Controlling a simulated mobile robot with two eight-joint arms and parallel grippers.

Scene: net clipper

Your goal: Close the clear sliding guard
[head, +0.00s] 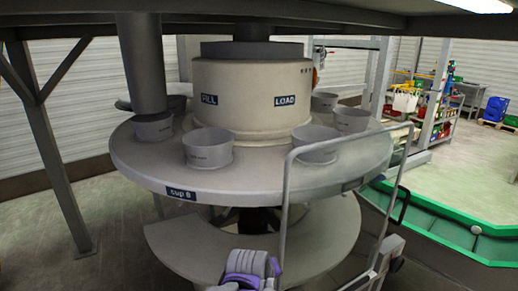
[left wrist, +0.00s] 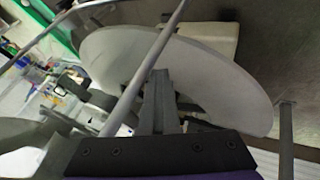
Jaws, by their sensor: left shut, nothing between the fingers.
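The clear sliding guard (head: 287,195) is a thin, pale metal frame around a see-through panel. It stands upright at the front right of the round table, with a black handle (head: 403,205) on its right side. The table's front left and centre are uncovered by it. My left gripper (left wrist: 161,76) shows in the left wrist view with its fingers together and nothing between them. A thin grey bar (left wrist: 150,65) crosses close by the fingers; I cannot tell whether they touch. In the head view, a purple and grey part of my arm is at the bottom centre. My right gripper is not in view.
The round table (head: 140,170) carries several grey cups (head: 207,148) around a drum (head: 250,95) marked FILL and LOAD. A lower curved shelf (head: 185,245) is beneath. A green-edged conveyor (head: 490,245) lies to the right. A grey post (head: 50,150) stands at left.

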